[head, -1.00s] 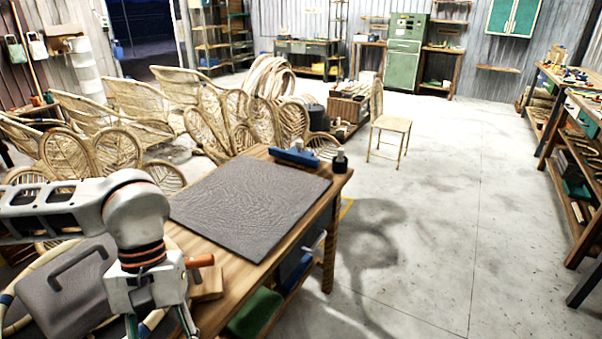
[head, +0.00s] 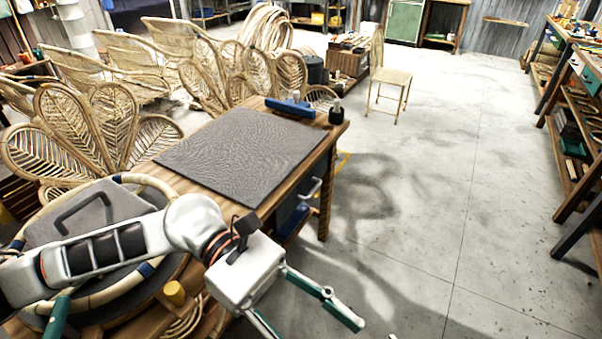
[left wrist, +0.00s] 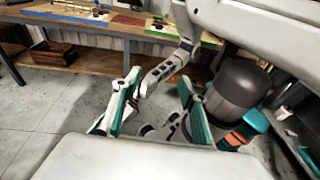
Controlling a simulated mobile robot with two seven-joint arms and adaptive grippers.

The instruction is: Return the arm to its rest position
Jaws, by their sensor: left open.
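My left gripper (head: 312,326) hangs off the front side of the workbench (head: 328,140), over the floor. Its teal-padded fingers are spread and nothing is between them. The left wrist view also shows the open gripper (left wrist: 160,110), with both fingers apart and empty. My left arm crosses the near end of the bench, in front of the grey case (head: 85,215) and the rattan ring (head: 150,185), and hides part of them. My right gripper does not show clearly in either view.
A dark textured mat (head: 240,155) lies on the bench, with a blue tool (head: 290,107) and a small dark bottle (head: 336,112) beyond it. Rattan frames (head: 90,130) stand behind. A chair (head: 388,80) stands on open floor. Shelving (head: 575,130) lines the right side.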

